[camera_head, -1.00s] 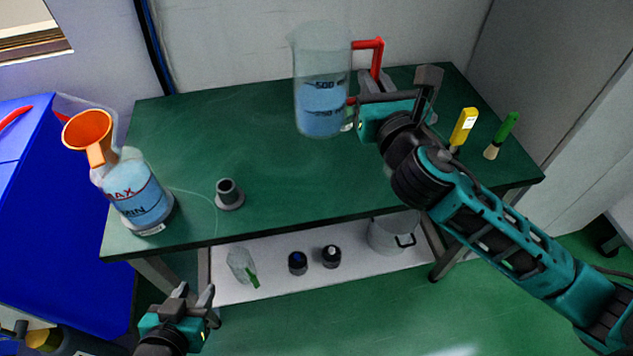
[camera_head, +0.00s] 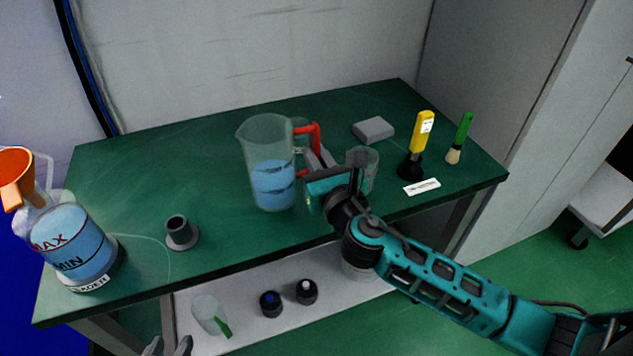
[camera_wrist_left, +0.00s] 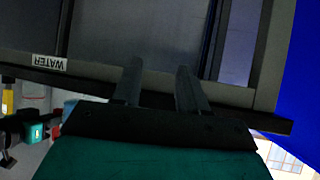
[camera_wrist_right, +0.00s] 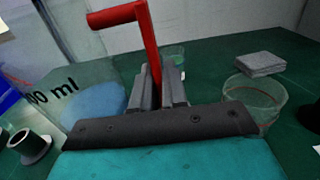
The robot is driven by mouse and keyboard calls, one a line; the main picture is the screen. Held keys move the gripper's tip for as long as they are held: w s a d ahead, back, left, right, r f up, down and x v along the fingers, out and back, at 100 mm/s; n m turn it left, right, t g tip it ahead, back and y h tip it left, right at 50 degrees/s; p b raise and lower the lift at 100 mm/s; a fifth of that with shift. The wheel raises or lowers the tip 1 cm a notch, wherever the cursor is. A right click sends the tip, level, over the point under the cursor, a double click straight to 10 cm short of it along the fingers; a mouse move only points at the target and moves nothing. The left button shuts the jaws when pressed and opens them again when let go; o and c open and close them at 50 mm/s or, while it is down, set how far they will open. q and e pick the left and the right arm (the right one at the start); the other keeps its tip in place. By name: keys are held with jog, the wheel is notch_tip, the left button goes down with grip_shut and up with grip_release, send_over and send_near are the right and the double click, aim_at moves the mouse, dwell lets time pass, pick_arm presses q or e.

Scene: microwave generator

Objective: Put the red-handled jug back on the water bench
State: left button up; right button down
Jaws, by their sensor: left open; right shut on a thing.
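The red-handled jug (camera_head: 268,165) is clear, marked in ml and partly filled with blue liquid. It stands upright over the green-topped bench (camera_head: 130,170); I cannot tell whether its base touches the top. My right gripper (camera_head: 312,172) is shut on its red handle (camera_wrist_right: 150,45), which rises between the fingers in the right wrist view. My left gripper (camera_head: 168,347) is open and empty at the bottom edge, low in front of the bench. In the left wrist view its fingers (camera_wrist_left: 157,85) are apart before a dark frame with a WATER label (camera_wrist_left: 46,63).
A clear beaker (camera_head: 371,158) stands close beside my right gripper. A grey block (camera_head: 374,130), yellow-handled tool (camera_head: 422,135) and green-handled brush (camera_head: 462,135) are further right. A grey holder (camera_head: 180,235) and blue-filled bottle (camera_head: 72,245) with an orange funnel stand left. Bench top between is clear.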

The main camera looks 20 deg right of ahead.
notch_tip(320, 180, down, 4)
jog(key=shift+r+b, duration=0.25)
jog(key=shift+b, duration=0.75)
jog(key=shift+f, duration=0.55)
jog(key=c, duration=1.6)
grip_release()
pick_arm(q)
jog(key=shift+w+d+f, duration=0.15)
jog(key=shift+d+f, duration=0.25)
jog(key=shift+f, duration=0.15)
pick_arm(e)
jog(key=o, duration=0.4)
jog(key=shift+o, duration=0.2)
